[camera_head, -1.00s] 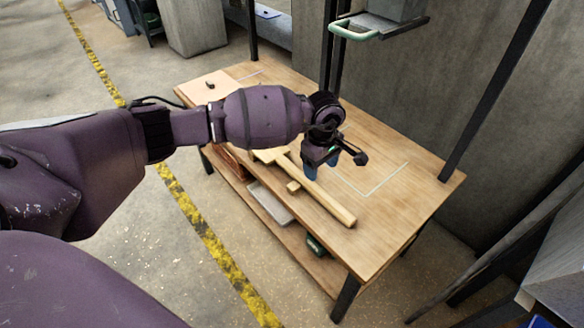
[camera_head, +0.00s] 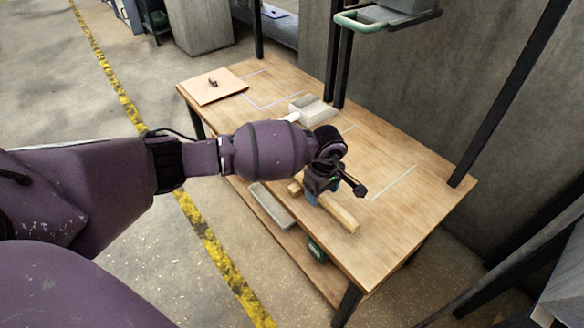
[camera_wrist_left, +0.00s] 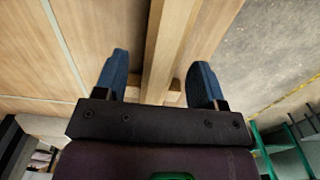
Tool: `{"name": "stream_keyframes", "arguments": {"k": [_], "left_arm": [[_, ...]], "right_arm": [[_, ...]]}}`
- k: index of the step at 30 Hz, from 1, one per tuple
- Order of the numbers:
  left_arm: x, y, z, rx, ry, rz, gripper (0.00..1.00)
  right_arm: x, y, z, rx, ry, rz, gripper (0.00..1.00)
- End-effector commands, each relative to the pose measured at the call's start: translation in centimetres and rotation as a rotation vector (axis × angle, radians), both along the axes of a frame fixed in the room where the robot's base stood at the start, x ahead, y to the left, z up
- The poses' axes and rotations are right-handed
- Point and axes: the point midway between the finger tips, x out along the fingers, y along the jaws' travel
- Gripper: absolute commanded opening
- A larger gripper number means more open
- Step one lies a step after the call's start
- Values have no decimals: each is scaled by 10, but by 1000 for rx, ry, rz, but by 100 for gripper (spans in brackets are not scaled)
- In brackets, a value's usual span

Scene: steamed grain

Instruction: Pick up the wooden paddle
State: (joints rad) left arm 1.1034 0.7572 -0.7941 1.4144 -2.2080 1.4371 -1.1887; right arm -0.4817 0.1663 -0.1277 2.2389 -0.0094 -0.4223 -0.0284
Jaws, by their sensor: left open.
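The wooden paddle (camera_head: 341,214) lies on the wooden table; its thick handle end and a short crosspiece (camera_head: 295,187) show in the head view. Its other end is hidden behind my left arm. My left gripper (camera_head: 321,197) is low over the handle, with blue fingers pointing down. In the left wrist view the paddle's long bar (camera_wrist_left: 168,50) runs between the two open blue fingers (camera_wrist_left: 158,78), with gaps visible on both sides. The crosspiece shows close to the gripper's base. My right gripper is in neither view.
The table (camera_head: 400,230) has a pinkish board (camera_head: 212,88) at its far left and a light open box (camera_head: 314,110) near the back. A grey tray (camera_head: 270,205) sits on the lower shelf. Dark posts stand along the back. The table's right part is clear.

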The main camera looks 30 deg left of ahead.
Motion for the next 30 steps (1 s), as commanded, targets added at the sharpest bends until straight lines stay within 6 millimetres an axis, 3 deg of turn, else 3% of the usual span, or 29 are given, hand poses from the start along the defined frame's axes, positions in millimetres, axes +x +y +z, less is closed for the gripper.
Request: {"name": "stream_keyframes", "arguments": {"k": [2, 9, 22, 30], "left_arm": [[-1, 0, -11, -1, 4, 0, 64], [1, 0, -8, 0, -3, -1, 64], [0, 0, -9, -1, -2, 0, 0], [1, 0, -8, 0, -2, -1, 0]], "right_arm": [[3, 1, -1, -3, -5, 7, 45], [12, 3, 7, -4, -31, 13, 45], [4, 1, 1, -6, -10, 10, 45], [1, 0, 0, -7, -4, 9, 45]]}}
